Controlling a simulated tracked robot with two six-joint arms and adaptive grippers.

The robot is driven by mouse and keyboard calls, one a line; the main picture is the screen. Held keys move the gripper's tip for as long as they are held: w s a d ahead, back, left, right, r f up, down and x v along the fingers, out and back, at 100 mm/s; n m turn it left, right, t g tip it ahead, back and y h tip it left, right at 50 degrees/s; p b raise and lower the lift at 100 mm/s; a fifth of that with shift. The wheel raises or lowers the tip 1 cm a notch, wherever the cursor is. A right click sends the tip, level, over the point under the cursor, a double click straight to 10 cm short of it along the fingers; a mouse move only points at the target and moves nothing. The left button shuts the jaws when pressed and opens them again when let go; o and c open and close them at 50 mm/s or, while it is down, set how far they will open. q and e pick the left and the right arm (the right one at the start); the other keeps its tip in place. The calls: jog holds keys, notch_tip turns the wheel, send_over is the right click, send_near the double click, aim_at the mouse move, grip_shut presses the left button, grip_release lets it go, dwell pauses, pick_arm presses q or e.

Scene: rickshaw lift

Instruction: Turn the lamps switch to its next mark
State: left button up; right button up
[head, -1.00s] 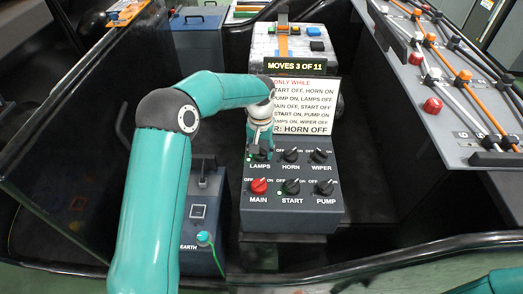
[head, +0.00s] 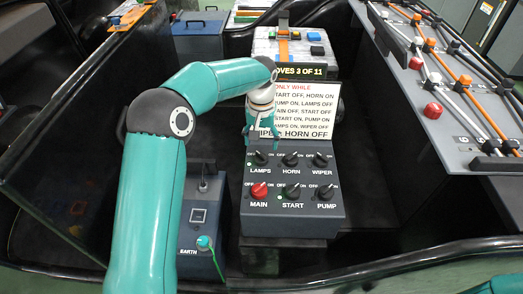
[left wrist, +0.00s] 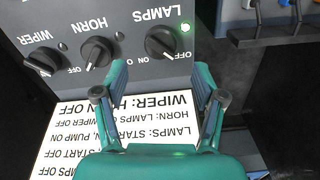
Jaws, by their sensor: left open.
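The LAMPS switch, a black knob (head: 260,158), is at the upper left of the dark switch panel (head: 290,222). My left gripper (head: 261,138) is open and empty, just above and apart from the knob. In the left wrist view its fingers (left wrist: 160,88) are spread below the knob with a clear gap between them. My right gripper is not in view.
Nearby are the HORN knob (head: 290,159), WIPER knob (head: 321,159), red MAIN knob (head: 259,190), START knob (head: 292,191) and PUMP knob (head: 326,190). A rule sign (head: 309,106) stands behind under a "MOVES 3 OF 11" display (head: 305,72). A blue EARTH box (head: 200,240) stands left.

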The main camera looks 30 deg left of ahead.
aim_at(261, 154)
pick_arm(q)
notch_tip(261, 154, up, 6)
jog(key=shift+f, duration=0.1)
